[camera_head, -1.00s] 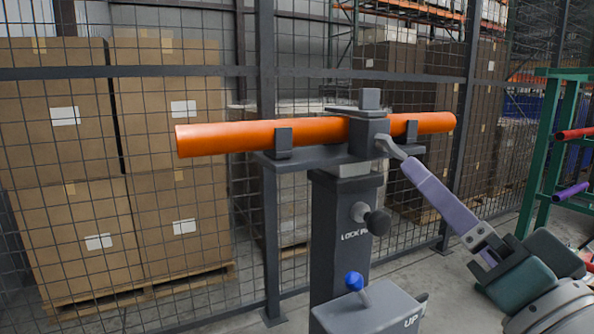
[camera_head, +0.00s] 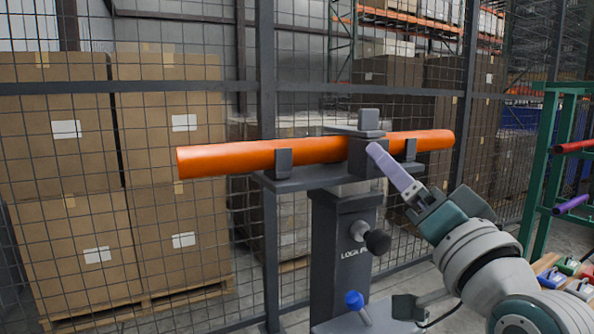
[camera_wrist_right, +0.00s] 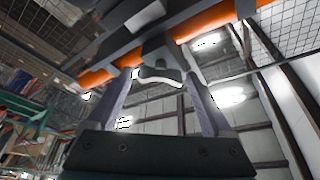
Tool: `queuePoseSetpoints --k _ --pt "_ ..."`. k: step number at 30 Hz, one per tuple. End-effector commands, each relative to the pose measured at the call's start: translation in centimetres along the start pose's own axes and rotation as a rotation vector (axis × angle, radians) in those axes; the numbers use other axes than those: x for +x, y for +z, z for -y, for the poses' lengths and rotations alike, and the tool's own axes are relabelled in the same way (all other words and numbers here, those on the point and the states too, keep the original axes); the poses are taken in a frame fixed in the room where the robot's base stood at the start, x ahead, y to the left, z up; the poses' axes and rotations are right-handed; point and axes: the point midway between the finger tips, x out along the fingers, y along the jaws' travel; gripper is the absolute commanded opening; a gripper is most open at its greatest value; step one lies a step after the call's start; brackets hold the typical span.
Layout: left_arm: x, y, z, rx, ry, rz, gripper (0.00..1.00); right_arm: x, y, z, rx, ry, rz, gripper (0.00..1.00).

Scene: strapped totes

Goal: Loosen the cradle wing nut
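The orange tube (camera_head: 240,157) lies across the dark cradle (camera_head: 310,180) on top of a post (camera_head: 340,245). It also crosses the top of the right wrist view (camera_wrist_right: 97,77). The clamp block (camera_head: 363,155) holds it near the middle. My right gripper (camera_head: 374,152), with purple fingers, reaches the front of this block from the lower right. In the right wrist view, the grey wing nut (camera_wrist_right: 160,74) is between the fingertips of my right gripper (camera_wrist_right: 159,75). The fingers are wide apart, with small gaps beside the wings. In the head view my gripper hides the wing nut. My left gripper is out of view.
A black knob (camera_head: 377,241) sticks out of the post. A blue-tipped lever (camera_head: 354,300) stands below it. A wire mesh fence (camera_head: 265,100) runs close behind, with stacked cartons (camera_head: 70,130) beyond. A green rack (camera_head: 545,150) stands at the right.

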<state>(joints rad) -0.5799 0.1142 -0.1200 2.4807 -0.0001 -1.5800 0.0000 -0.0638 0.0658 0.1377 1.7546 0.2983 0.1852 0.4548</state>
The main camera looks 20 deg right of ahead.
Motion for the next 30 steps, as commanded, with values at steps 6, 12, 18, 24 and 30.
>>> queuePoseSetpoints --k 6,12,18,24,30 --pt "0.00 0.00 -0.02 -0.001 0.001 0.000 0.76 -0.02 0.00 0.00 0.000 0.000 0.000 0.59" --pt "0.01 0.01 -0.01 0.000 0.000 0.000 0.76 -0.03 0.01 0.00 0.000 0.000 0.000 0.36" --pt "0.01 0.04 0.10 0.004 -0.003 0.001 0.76 -0.03 0.01 0.01 0.000 0.000 0.000 0.14" --pt "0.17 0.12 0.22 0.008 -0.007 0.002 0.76 -0.04 0.04 -0.08 -0.043 -0.018 0.000 0.09" --pt "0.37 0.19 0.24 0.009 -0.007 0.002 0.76 -0.02 0.01 -0.12 -0.170 -0.071 0.000 0.09"
